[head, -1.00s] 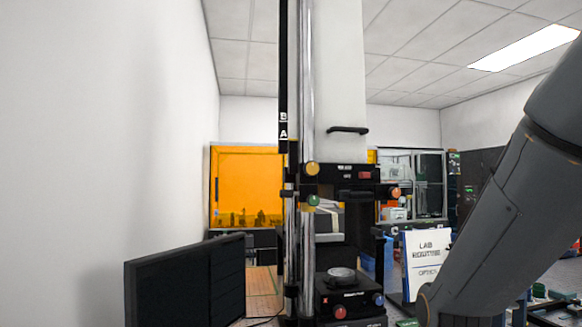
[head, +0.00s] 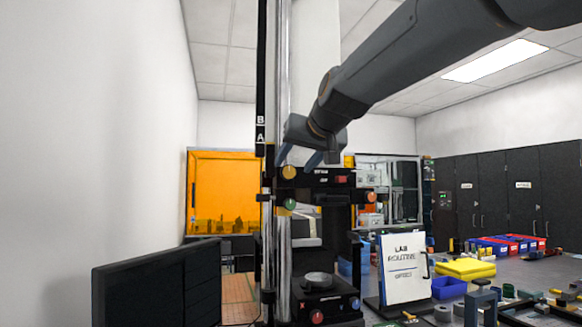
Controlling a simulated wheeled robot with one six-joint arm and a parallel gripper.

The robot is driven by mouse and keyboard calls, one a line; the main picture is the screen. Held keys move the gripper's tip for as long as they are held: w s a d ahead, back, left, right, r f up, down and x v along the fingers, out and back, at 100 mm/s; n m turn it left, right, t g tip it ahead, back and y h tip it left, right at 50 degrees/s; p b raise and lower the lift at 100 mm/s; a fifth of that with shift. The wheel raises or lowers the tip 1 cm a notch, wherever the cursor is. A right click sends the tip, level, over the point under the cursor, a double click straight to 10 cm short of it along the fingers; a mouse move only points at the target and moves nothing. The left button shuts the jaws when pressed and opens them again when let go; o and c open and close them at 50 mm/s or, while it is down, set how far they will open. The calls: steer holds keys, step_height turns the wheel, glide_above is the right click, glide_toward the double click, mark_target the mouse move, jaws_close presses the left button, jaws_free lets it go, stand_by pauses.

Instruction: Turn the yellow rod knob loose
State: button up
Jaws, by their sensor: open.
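The yellow rod knob (head: 289,172) is a small round knob on the chrome rod of the tall black and white interferometer (head: 318,60). A green knob (head: 289,204) sits just below it on the same rod. My gripper (head: 299,158) points down from the upper right, just above and right of the yellow knob. Its two fingers are apart with nothing seen between them. It appears clear of the knob, though the depth gap is hard to tell. It hides part of the black carriage top behind it.
An orange knob (head: 371,197) is at the carriage's right side. A red knob (head: 316,316) and a blue knob (head: 355,303) are on the base unit. A dark monitor (head: 155,283) stands at lower left. A sign (head: 404,267) and a cluttered bench (head: 480,290) are on the right.

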mark_target(290, 170)
steer(key=shift+p+x, duration=0.6)
steer(key=shift+x, duration=1.6)
steer(key=c, duration=1)
